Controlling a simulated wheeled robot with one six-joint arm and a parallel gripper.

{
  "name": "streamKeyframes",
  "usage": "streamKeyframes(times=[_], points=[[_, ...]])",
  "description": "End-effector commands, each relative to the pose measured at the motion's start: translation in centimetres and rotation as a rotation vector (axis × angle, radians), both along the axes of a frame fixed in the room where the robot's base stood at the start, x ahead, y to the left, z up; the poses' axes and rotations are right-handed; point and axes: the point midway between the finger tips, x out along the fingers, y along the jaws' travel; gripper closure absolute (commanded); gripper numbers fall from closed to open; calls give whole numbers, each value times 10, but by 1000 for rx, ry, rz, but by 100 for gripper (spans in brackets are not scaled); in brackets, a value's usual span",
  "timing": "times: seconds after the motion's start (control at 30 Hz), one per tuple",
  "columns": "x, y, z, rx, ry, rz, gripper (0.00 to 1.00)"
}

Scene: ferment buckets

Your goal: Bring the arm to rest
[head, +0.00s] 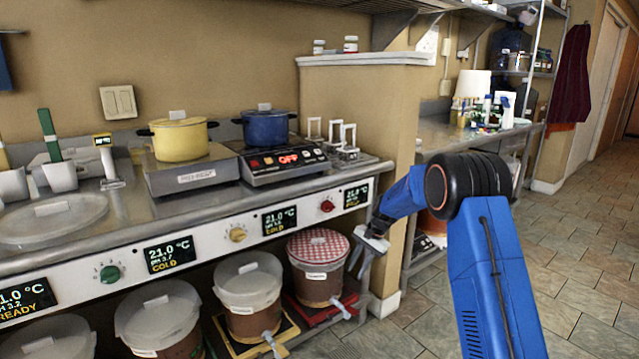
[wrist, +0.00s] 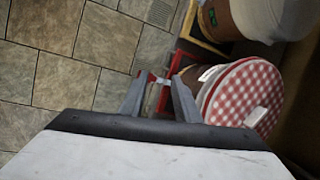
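My blue arm reaches in from the right in the head view and bends down at the black joint. My gripper (head: 359,272) hangs in the air in front of the counter's right end, beside the bucket with the red checked cover (head: 318,246). In the wrist view my gripper (wrist: 159,76) has its two fingers apart, with nothing held between them. The checked bucket (wrist: 245,95) is just right of the fingers there. Its spout (head: 342,307) lies below the gripper in the head view.
Several white-lidded buckets (head: 249,281) stand under the counter (head: 130,205). A yellow pot (head: 180,142) and a blue pot (head: 266,128) sit on cookers on top. A wall end (head: 385,170) stands behind the gripper. The tiled floor (head: 575,265) at the right is clear.

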Motion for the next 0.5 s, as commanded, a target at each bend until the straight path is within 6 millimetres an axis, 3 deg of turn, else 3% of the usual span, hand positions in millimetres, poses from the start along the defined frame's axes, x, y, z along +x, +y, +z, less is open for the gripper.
streamKeyframes(times=[0.1, 0.5], points=[[-23, -9, 39, -17, -39, 35, 71], [-112, -40, 139, -79, -154, 156, 71]])
